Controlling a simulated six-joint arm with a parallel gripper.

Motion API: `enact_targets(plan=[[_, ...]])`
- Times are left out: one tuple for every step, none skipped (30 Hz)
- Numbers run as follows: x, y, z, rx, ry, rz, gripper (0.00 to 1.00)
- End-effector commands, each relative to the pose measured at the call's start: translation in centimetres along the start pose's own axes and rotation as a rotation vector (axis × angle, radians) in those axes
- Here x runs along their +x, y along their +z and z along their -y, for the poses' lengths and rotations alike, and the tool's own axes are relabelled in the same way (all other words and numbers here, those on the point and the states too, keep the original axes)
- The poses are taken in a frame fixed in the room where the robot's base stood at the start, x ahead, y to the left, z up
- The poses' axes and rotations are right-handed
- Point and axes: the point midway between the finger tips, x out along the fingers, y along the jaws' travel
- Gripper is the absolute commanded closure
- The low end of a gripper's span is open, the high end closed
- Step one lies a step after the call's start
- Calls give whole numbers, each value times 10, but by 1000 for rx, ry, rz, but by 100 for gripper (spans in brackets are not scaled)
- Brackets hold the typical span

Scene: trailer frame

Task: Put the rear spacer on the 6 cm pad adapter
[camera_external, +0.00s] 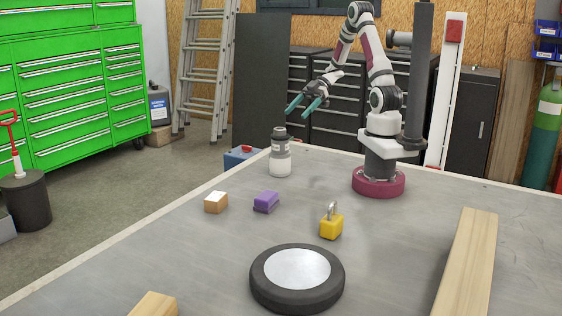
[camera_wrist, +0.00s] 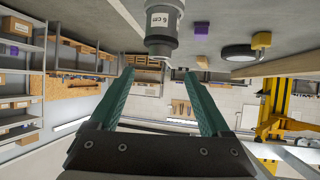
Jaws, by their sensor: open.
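A bottle-shaped stand (camera_external: 280,160), pale below and dark grey at the top, stands upright on the table near its far edge. In the wrist view its dark cylinder (camera_wrist: 162,40) carries a white label reading "6 cm", upside down. My gripper (camera_external: 303,106) is open and empty, above and slightly right of the stand in the external view. Its teal fingers (camera_wrist: 160,74) are apart in the wrist view, with the cylinder beyond them. No part is labelled as the rear spacer. A purple block (camera_external: 266,201) and a white-topped wooden block (camera_external: 216,202) lie on the table.
A yellow padlock-shaped piece (camera_external: 331,226) and a black round disc with a pale top (camera_external: 297,277) sit on the table. A long wooden beam (camera_external: 468,262) lies at right, and another wood piece (camera_external: 155,304) at the front. Bare table (camera_external: 395,240) lies between disc and beam.

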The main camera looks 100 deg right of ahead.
Motion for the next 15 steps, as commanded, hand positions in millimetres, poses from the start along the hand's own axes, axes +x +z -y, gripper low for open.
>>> enact_targets(plan=[[-12,0,-1,-1,5,1,19],[-18,0,0,0,3,1,19],[-25,0,-1,-1,3,0,19],[-29,0,-1,1,3,0,19],[-32,0,0,-1,2,0,19],[-36,0,0,0,1,0,19],[-37,0,0,1,1,0,19],[-38,0,0,1,0,0,19],[-39,0,0,1,-1,0,19],[-39,0,0,0,0,0,19],[-37,-2,-3,-2,8,3,19],[-32,-7,-12,-10,38,14,19],[-26,-14,-24,-20,83,27,19],[-16,-26,-42,-33,147,46,19],[-2,-46,-70,-49,265,77,19]])
